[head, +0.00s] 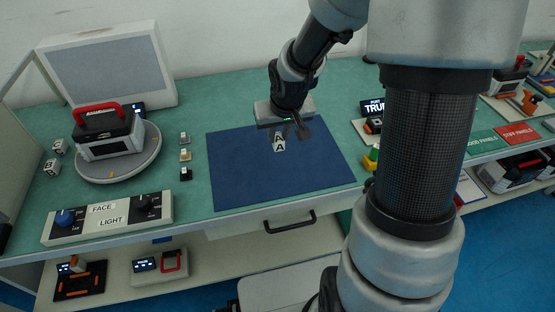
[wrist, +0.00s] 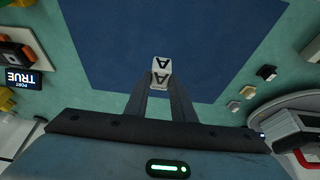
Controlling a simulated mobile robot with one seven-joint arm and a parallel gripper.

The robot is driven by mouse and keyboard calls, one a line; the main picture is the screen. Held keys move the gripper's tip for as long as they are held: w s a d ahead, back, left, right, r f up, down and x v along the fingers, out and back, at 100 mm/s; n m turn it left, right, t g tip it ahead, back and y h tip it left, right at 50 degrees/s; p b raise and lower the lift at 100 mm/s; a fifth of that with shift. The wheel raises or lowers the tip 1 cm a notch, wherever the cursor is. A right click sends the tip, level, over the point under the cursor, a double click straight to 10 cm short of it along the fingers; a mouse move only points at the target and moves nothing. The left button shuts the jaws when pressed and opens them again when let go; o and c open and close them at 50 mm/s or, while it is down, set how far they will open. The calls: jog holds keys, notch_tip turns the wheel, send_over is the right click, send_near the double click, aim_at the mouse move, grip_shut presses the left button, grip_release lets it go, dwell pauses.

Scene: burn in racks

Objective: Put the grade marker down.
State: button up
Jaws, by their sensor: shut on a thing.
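The grade marker is a small white block with a black letter A on its faces (head: 279,146). It also shows in the wrist view (wrist: 161,68) between my fingertips. My gripper (head: 283,134) is shut on it, over the blue mat (head: 235,180) on the green bench. In the wrist view my gripper (wrist: 161,88) points toward the mat. I cannot tell whether the marker touches the mat or hangs just above it. The rest of the mat is bare.
Two other white lettered blocks (head: 50,167) stand at the far left beside a round turntable (head: 145,164) bearing a red-handled device (head: 105,135). Several small switches (head: 185,155) stand left of the mat. A FACE/LIGHT control panel (head: 108,218) lies front left. A TRUE port display (head: 373,107) stands right.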

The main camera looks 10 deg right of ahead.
aim_at(279, 150)
jog(key=shift+f+b, duration=0.95)
jog(key=shift+f, duration=2.45)
jog(key=shift+f, duration=0.1)
jog(key=shift+f, duration=0.2)
jog(key=o, duration=1)
jog(key=shift+r, duration=0.1)
jog(key=shift+r, duration=0.1)
jog(key=shift+r, duration=0.25)
jog(key=p+v, duration=0.4)
jog(key=v, duration=0.7)
jog(key=shift+s+r, duration=0.2)
jog(key=shift+r, duration=0.1)
